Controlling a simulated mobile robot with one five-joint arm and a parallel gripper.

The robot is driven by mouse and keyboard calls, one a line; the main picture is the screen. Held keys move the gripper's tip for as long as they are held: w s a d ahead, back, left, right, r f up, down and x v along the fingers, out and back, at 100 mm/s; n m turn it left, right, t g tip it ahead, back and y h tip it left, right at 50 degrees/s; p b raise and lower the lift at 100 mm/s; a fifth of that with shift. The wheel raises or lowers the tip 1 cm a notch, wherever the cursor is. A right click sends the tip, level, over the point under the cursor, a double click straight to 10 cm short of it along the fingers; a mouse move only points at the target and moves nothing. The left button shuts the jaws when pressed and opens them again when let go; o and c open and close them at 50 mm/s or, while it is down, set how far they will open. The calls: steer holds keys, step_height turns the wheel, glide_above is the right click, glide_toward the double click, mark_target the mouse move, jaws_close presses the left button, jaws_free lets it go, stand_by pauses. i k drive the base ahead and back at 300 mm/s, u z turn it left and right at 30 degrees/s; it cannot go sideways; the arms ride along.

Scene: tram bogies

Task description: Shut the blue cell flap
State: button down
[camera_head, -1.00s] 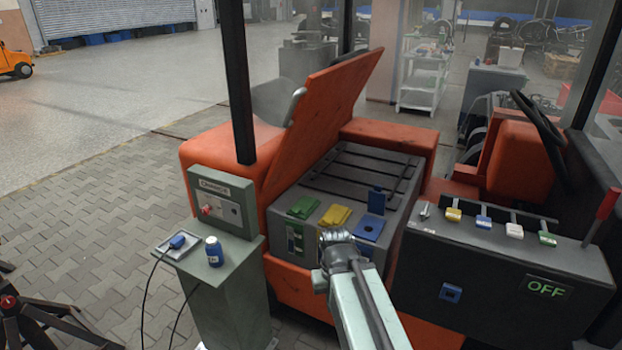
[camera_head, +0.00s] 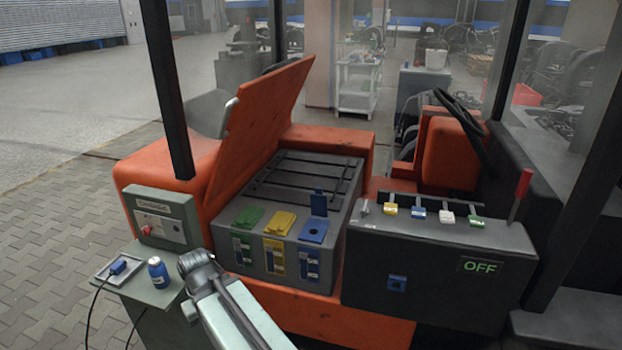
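The blue cell flap (camera_head: 319,203) stands upright at the back edge of the blue cell top (camera_head: 314,231), whose dark round hole is uncovered. This cell is the right one of three on the grey battery box (camera_head: 345,195). The green flap (camera_head: 248,217) and the yellow flap (camera_head: 280,222) lie flat on their cells. My gripper (camera_head: 194,262) is at the end of the pale arm, in front and left of the box, well away from the blue flap. Its fingers are too unclear to tell if they are open.
The orange hood (camera_head: 262,120) is raised left of the box. A charger cabinet (camera_head: 165,220) with a blue bottle (camera_head: 158,272) is close to my gripper. A dark panel (camera_head: 430,270) with switches and an OFF sign stands right. Space above the cells is clear.

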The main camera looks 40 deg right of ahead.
mark_target(317, 201)
steer(key=u, duration=0.05)
steer(key=i, duration=0.9)
steer(key=z, duration=0.05)
